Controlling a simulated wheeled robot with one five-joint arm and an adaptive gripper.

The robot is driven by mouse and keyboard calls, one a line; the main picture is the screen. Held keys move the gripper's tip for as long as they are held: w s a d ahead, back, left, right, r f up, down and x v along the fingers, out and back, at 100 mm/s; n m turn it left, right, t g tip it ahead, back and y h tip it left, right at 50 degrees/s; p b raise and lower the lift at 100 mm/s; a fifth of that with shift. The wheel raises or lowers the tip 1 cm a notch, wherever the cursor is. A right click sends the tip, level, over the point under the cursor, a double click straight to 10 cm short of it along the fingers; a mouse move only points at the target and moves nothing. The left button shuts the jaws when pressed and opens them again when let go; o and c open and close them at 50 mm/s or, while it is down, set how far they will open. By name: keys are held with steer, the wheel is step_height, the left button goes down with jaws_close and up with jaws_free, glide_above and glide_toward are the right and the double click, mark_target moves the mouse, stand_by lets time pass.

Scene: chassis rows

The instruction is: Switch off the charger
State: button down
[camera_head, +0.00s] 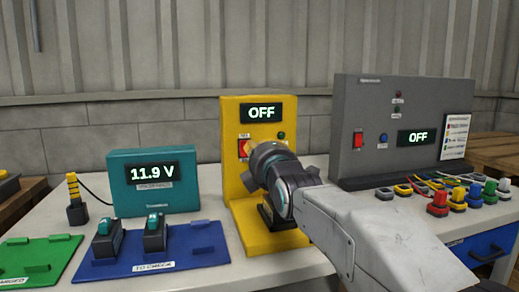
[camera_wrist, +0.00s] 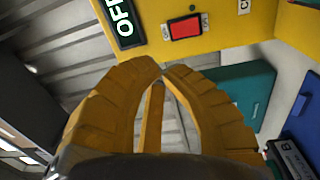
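The yellow charger (camera_head: 232,115) stands in the middle of the table. Its display (camera_head: 261,112) reads OFF, and this display also shows at the top of the wrist view (camera_wrist: 124,18). A red switch (camera_head: 244,148) sits below the display, partly hidden by my wrist in the head view. In the wrist view the red switch (camera_wrist: 185,28) is in plain sight, just beyond my fingertips and apart from them in the picture. My gripper (camera_wrist: 162,70) has its yellow fingers together at the tips, with nothing between them. My wrist hides the fingers in the head view.
A teal meter (camera_head: 150,200) reading 11.9 V stands left. Before it, a blue mat (camera_head: 195,262) bears two batteries, beside a green mat (camera_head: 25,258). A dark battery (camera_head: 267,214) sits at the charger's base. A grey panel (camera_head: 365,95) and coloured connectors (camera_head: 438,200) are right.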

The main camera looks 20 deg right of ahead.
steer(key=shift+s, duration=0.45)
steer(key=shift+r, duration=0.15)
